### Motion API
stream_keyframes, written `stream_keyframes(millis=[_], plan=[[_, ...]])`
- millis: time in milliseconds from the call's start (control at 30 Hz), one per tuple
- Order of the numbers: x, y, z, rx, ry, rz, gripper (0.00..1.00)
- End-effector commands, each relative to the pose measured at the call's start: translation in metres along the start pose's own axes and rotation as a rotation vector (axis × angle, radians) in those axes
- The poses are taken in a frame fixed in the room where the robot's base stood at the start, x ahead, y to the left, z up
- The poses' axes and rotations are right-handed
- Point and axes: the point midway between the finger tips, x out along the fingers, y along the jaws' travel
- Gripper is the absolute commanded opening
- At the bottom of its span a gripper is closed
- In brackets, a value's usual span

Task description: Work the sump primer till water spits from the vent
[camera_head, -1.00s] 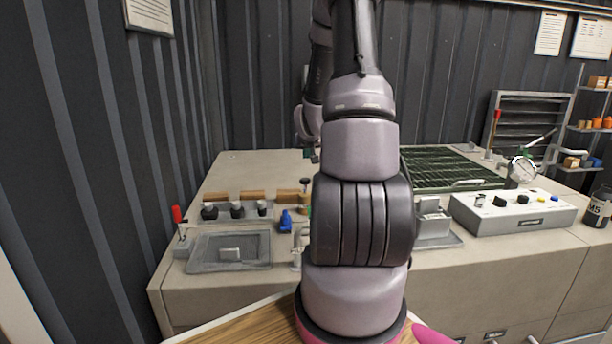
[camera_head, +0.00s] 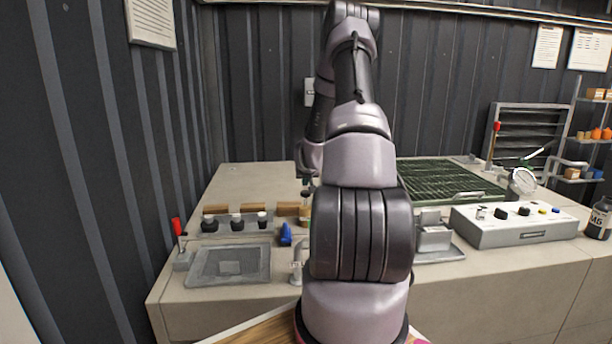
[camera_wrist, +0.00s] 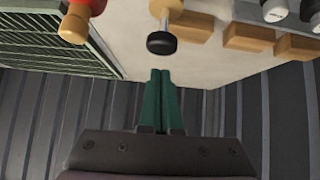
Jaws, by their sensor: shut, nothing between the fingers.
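My gripper (camera_wrist: 161,74) has green fingers pressed together, with nothing between them. In the wrist view the fingertips point at a black round knob (camera_wrist: 161,43) on a pale metal stem, apparently just short of it; contact cannot be told. In the head view my gripper (camera_head: 305,181) is small and partly hidden by my arm, above the back of the bench. A red-handled lever (camera_head: 178,228) stands at the bench's left end. Another red-topped lever (camera_head: 495,138) stands by the green grating. Which one is the sump primer, and the vent, I cannot tell; no water shows.
A grey tray (camera_head: 255,278), black knobs (camera_head: 236,223) and a blue part (camera_head: 286,234) lie left of my arm. A control box (camera_head: 515,236) and gauge (camera_head: 523,181) are at right. In the wrist view an orange-red fitting (camera_wrist: 76,27) is close by.

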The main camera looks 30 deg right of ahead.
Motion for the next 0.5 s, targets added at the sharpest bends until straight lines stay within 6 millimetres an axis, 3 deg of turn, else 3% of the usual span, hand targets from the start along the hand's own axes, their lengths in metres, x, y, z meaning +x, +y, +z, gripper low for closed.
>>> stream_keyframes(millis=[200,500], plan=[[0.015,0.000,0.015,0.000,0.001,0.000,0.00],[0.016,0.000,0.017,0.000,0.001,0.000,0.00]])
